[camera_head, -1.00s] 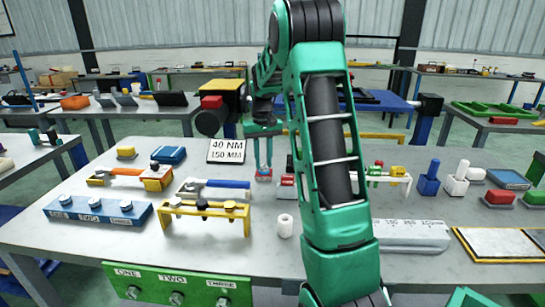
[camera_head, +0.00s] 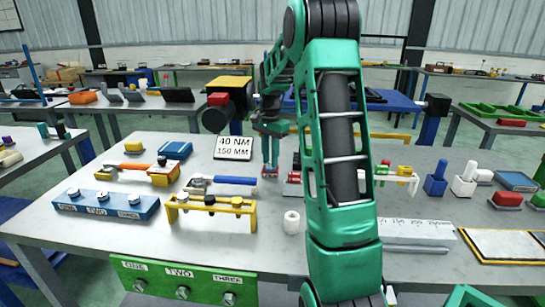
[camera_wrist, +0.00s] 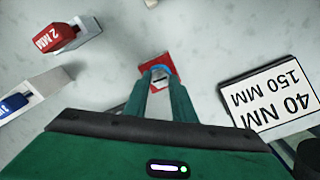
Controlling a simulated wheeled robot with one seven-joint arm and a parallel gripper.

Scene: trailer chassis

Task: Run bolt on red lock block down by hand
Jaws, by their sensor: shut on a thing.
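The red lock block (camera_wrist: 151,62) sits on the bench in the wrist view, right at my fingertips. It also shows as a small red patch in the head view (camera_head: 267,174). My gripper (camera_wrist: 161,74) points down at the block and is shut on the bolt at its top. Only a small grey bit of the bolt (camera_wrist: 160,78) shows between the blue-tipped fingers, so how deep it sits cannot be told. In the head view my gripper (camera_head: 270,165) stands upright over the block, left of my large green arm link.
A "40 NM 150 MM" sign (camera_head: 234,147) stands close by. A red "2 MM" block (camera_wrist: 57,38) lies on the other side. A blue-handled wrench (camera_head: 222,184), a yellow rack (camera_head: 211,204) and a white cylinder (camera_head: 291,222) are nearer the front.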

